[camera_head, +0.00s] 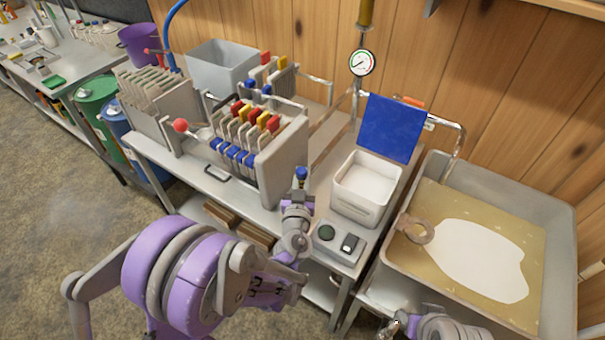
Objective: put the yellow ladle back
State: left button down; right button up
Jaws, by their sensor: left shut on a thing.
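I cannot make out a yellow ladle for certain. A gold-yellow upright piece (365,14) shows at the top edge above a dial gauge; its upper end is out of view. My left gripper (299,198) is over the front edge of the metal bench, left of the white tub. It is shut on a small blue-topped object (301,174), most of which the jaws hide. My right gripper (393,326) is at the bottom edge, below the large pan, and its jaws are too small to read.
A filter press (278,170) with coloured tabs stands behind my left gripper. A white tub (364,190) and a blue cloth (389,128) are to its right. The large pan (566,240) holds tan liquid with a white patch. Bare floor lies at left.

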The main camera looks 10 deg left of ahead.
pick_arm(q)
jog(key=c, duration=0.7)
grip_release()
jog(key=shift+c, duration=0.2)
jog(key=shift+o, duration=0.2)
jog(key=o, duration=0.6)
jog(key=shift+s+d+r+b, duration=0.1)
jog(key=shift+s+d+b, duration=0.05)
jog(key=shift+s, duration=1.2)
jog(key=shift+s+d+f+b, duration=0.1)
jog(key=shift+s+d+b, duration=0.1)
jog(key=shift+s, duration=1.1)
jog(key=shift+s+d+r+b, duration=0.1)
jog(key=shift+s+b, duration=0.05)
jog(key=shift+s, duration=1.2)
